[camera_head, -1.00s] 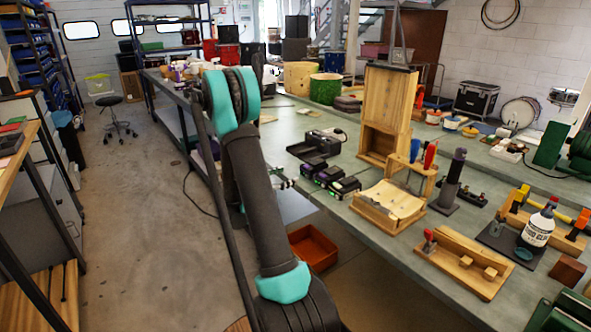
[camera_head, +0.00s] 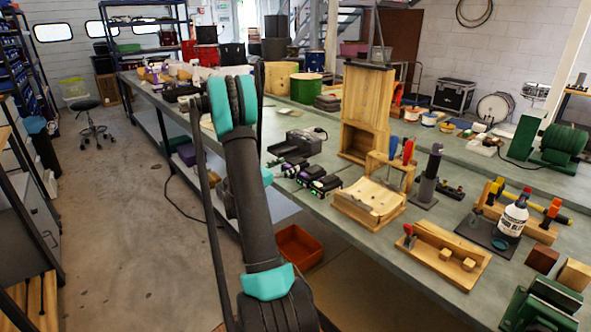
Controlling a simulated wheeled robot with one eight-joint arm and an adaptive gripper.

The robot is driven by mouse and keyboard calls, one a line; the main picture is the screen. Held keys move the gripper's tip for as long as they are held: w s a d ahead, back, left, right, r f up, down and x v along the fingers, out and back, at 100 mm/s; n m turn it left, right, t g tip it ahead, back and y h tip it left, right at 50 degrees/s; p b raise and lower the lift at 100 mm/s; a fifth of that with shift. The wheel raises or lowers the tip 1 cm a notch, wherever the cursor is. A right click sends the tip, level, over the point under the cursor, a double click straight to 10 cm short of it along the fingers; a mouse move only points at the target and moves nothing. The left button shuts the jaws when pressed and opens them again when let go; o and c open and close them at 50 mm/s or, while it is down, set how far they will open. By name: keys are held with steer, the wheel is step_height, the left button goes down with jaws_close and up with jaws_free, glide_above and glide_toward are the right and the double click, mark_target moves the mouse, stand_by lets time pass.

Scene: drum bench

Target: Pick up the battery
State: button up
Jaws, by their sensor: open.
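Several dark battery packs with purple and green marks stand in a short row on the grey-green bench; one battery (camera_head: 325,184) is at the near right end of the row. I cannot tell which one the task means. My arm rises in front of the bench and hides part of its edge. My gripper (camera_head: 272,163) shows only in small part behind the arm, close to the left end of the battery row. It is open, and no battery is seen in it. Whether it touches a battery is too small to tell.
A black charger-like box (camera_head: 303,142) stands behind the batteries. A wooden cradle (camera_head: 368,203) and a tall wooden box (camera_head: 367,110) are to the right. A red-orange bin (camera_head: 298,246) sits low under the bench edge.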

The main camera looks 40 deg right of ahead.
mark_target(292, 165)
steer(key=shift+w+d+f, duration=0.1)
steer(key=shift+w+d, duration=0.05)
steer(key=shift+d, duration=0.7)
steer(key=shift+w+d+f, duration=0.15)
steer(key=shift+w+d, duration=0.05)
steer(key=shift+d, duration=0.7)
steer(key=shift+w+d+f, duration=0.1)
steer(key=shift+w+d, duration=0.05)
steer(key=shift+d, duration=0.7)
steer(key=c, duration=1.3)
